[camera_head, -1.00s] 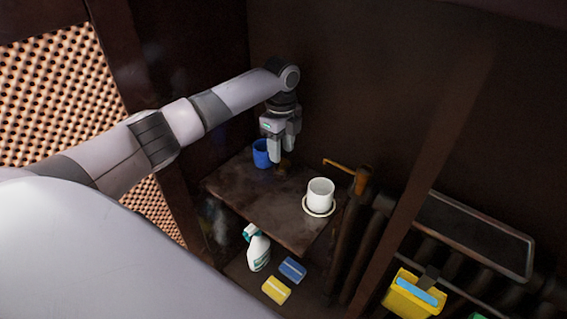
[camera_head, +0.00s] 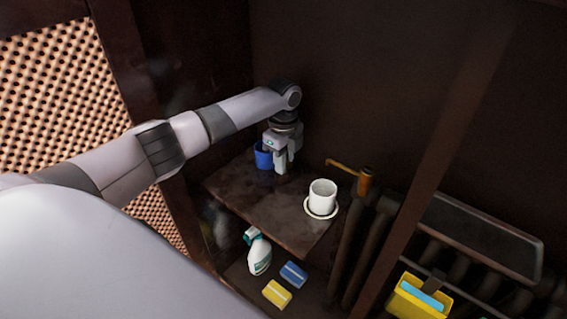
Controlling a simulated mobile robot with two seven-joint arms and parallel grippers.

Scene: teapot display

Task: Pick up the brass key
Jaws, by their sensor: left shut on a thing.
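My left gripper (camera_head: 281,166) points down over the back of the brown wooden shelf (camera_head: 257,204), just right of the blue cup (camera_head: 263,155). Its fingers are close together, shut on the brass key at shelf level. The key is almost wholly hidden by the fingers and too small to make out. My right gripper is not in view.
A white cup (camera_head: 322,193) stands on a saucer (camera_head: 319,214) at the shelf's right. A spray bottle (camera_head: 259,254), a blue sponge (camera_head: 293,274) and a yellow sponge (camera_head: 277,294) are below. A wooden-handled thing (camera_head: 365,181) stands at right.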

